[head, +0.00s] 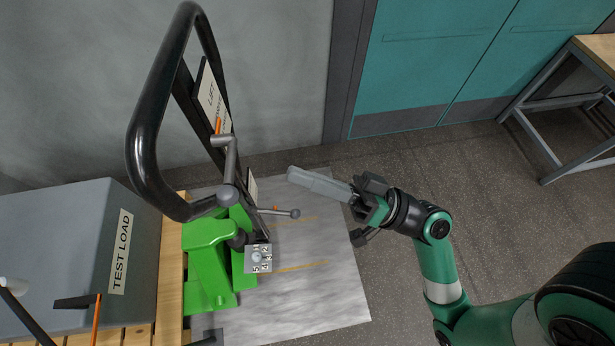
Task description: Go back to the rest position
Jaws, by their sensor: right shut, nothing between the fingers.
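My right gripper (292,174) comes in from the right on a green and black arm. Its long grey fingers are shut with nothing between them. It hangs in the air over the light floor sheet, to the right of the pallet jack's levers, apart from them in the picture. The green pallet jack (207,260) has a black loop handle (141,110), a grey lever with a ball end (295,213) and a small numbered metal block (258,258). My left gripper is not in view.
A grey box marked TEST LOAD (60,235) stands on a wooden pallet (172,290) at left. Teal doors (430,60) stand behind. A metal-legged wooden table (597,48) is at the upper right. The floor (500,215) right of the sheet is clear.

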